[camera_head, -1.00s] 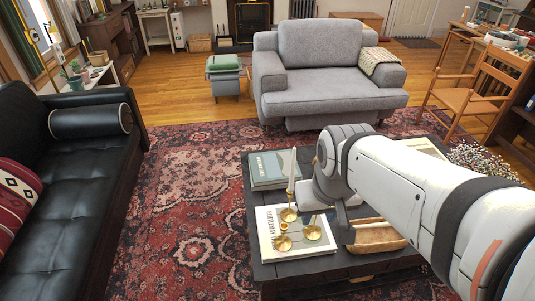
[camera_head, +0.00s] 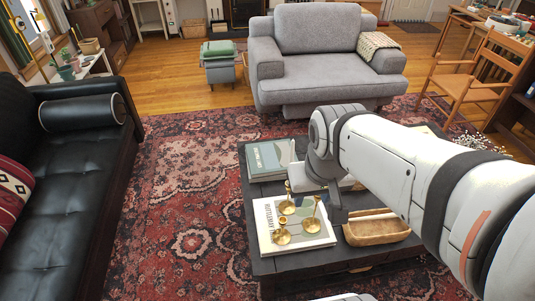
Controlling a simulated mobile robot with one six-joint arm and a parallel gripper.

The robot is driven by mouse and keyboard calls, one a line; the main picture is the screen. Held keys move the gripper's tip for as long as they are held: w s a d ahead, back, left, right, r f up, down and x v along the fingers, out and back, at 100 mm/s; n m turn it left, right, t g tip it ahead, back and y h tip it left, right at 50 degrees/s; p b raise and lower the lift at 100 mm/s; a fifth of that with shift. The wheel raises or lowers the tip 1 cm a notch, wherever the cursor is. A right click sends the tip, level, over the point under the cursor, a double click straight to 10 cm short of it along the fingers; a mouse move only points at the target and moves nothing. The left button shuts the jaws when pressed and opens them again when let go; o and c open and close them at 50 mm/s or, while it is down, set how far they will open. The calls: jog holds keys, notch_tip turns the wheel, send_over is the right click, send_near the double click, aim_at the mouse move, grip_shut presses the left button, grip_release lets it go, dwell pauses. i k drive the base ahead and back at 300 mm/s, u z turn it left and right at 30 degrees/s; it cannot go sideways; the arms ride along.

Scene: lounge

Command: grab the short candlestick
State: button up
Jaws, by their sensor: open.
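Three brass candlesticks stand on a pale book (camera_head: 264,222) on the dark coffee table. The short candlestick (camera_head: 282,235) is at the front left of the group. A taller one (camera_head: 287,205) stands behind it, and another taller one (camera_head: 312,222) stands to its right. My gripper (camera_head: 320,196) is open, just behind and to the right of the group, apart from the short candlestick. My arm hides parts of the gripper, so its exact height above the table is unclear.
A wooden bowl (camera_head: 376,228) sits right of the pale book. A grey-green book (camera_head: 270,158) lies at the table's back left. The dark coffee table (camera_head: 300,263) has some bare top at its front. A black sofa (camera_head: 70,190) stands left, a grey armchair (camera_head: 325,60) behind.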

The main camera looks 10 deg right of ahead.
aim_at(282, 236)
jog(key=z, duration=1.8)
jog(key=k, duration=1.55)
jog(key=u, duration=1.65)
jog(key=i, duration=1)
